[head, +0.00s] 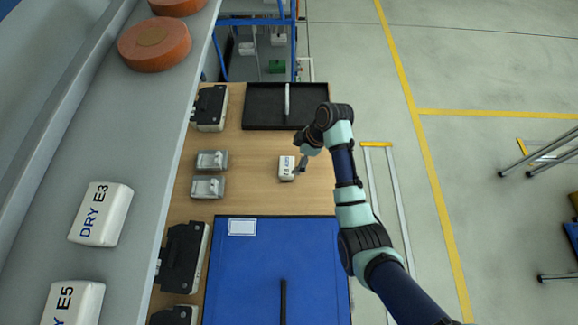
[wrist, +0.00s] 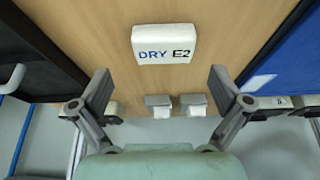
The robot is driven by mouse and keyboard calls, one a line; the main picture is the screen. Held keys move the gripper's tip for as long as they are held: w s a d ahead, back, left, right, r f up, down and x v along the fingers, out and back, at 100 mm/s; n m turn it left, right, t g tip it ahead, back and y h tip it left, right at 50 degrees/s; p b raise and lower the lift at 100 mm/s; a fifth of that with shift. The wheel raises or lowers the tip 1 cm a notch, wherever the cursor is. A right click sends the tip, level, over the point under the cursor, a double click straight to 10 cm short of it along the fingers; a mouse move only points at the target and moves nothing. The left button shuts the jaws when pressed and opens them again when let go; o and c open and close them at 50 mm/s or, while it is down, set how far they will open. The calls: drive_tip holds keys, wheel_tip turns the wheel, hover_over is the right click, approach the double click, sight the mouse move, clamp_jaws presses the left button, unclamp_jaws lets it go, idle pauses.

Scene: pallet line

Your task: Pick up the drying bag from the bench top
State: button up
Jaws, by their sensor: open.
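The drying bag (head: 286,168) is a small white block-like bag lying on the wooden bench top (head: 255,195). In the wrist view the bag (wrist: 166,38) reads "DRY E2". My gripper (head: 301,165) is at the right side of the bag in the head view. In the wrist view my gripper (wrist: 160,88) is open, with its fingers wide apart and nothing between them. The bag shows ahead of the fingertips, roughly centred between them; height above it is hard to tell.
A black tray (head: 262,124) lies behind the bag and a blue mat (head: 255,270) in front. Two grey fixtures (head: 212,160) (head: 207,187) stand left. On the grey shelf (head: 75,165) lie white bags marked E3 (head: 100,214) and E5 (head: 72,303).

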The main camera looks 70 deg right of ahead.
sight(288, 166)
drive_tip(key=x, duration=0.4)
drive_tip(key=b+x, duration=0.1)
drive_tip(key=x, duration=0.1)
drive_tip(key=shift+w+a+f, duration=0.1)
drive_tip(key=shift+a, duration=0.2)
drive_tip(key=c, duration=0.9)
